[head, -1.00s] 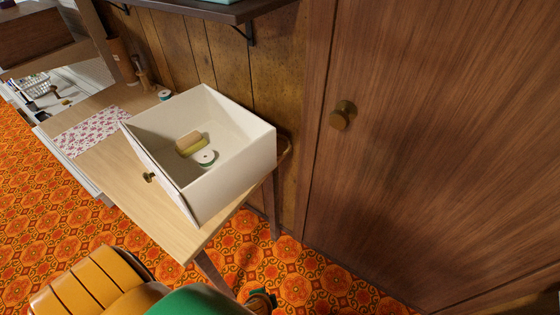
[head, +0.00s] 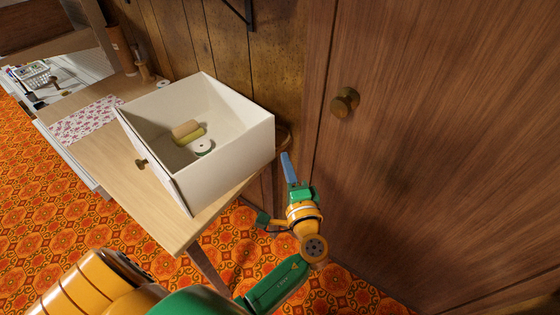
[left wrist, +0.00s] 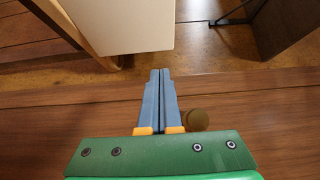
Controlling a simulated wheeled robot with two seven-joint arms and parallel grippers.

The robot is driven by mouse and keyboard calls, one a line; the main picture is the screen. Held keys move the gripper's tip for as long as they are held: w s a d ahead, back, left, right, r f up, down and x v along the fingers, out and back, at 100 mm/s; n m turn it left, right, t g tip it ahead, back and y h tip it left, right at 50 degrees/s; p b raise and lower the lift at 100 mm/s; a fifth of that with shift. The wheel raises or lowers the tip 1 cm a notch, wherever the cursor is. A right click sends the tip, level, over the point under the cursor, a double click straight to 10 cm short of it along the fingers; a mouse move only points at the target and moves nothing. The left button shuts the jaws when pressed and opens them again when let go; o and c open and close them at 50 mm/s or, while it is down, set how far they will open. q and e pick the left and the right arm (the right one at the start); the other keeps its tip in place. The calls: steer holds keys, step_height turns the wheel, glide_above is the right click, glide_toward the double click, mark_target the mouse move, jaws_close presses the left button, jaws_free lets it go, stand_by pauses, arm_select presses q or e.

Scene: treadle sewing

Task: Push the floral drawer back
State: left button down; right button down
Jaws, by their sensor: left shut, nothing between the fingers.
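A white box-shaped drawer (head: 228,158) with a brass knob (head: 141,163) on its left-facing panel sits on the wooden table. I see no floral pattern on the drawer's visible faces. Inside lie a tan and olive roll (head: 187,132) and a round white spool (head: 203,147). My left gripper (head: 288,160) is shut and empty, just right of the drawer's right corner and apart from it. In the left wrist view its blue fingers (left wrist: 160,75) are together, with a white face of the drawer (left wrist: 125,22) ahead. My right gripper is not in view.
A floral cloth (head: 85,122) lies on the table (head: 125,195) left of the drawer. A wooden door (head: 430,150) with a brass knob (head: 345,102) stands close on the right. A plank wall (head: 225,45) is behind. Orange patterned carpet (head: 55,230) covers the floor.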

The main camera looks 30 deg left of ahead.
mark_target(248, 142)
arm_select(q)
steer(key=w+a, duration=0.1)
steer(key=a, duration=0.1)
steer(key=w+a+p, duration=0.1)
steer(key=a, duration=0.2)
steer(key=w+a, duration=0.2)
steer(key=shift+a, duration=0.3)
steer(key=shift+s+a+p, duration=0.3)
steer(key=shift+a+p, duration=0.05)
steer(key=shift+a, duration=0.1)
steer(key=shift+f, duration=0.1)
steer(key=shift+a, duration=0.1)
steer(key=shift+s+a, duration=0.5)
steer(key=shift+a, duration=0.35)
steer(key=shift+s+a, duration=0.5)
steer(key=shift+a, duration=0.35)
